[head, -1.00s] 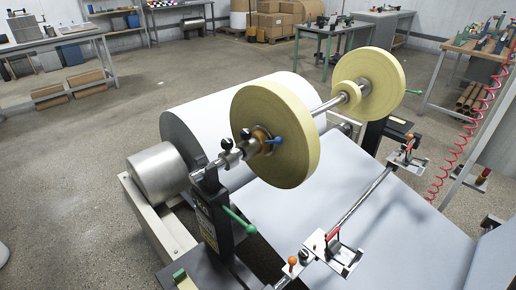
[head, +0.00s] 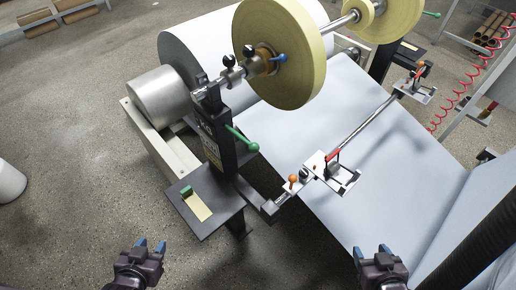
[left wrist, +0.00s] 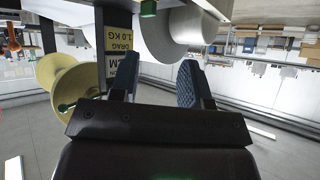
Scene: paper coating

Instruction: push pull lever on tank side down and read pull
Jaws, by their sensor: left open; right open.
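In the head view, a lever with a green handle (head: 242,139) sticks out from the black post (head: 217,140) beside the paper roll. A red lever (head: 333,155) stands on a metal clamp on the long bar, with an orange knob (head: 292,180) close by. I cannot tell which is the pull lever, and no tank is clear. My left gripper (head: 151,246) is open and empty at the bottom left, apart from the post. My right gripper (head: 372,250) is open and empty at the bottom right. The left wrist view shows an inverted "DRAG 1.0 KG" label (left wrist: 119,41) beyond the left fingers.
A small dark table (head: 210,222) with a yellow note stands at the post's foot. The white sheet (head: 330,205) spreads below the bar (head: 365,128). Yellow rolls (head: 300,60) hang above. A second clamp (head: 416,85) is at the bar's far end.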

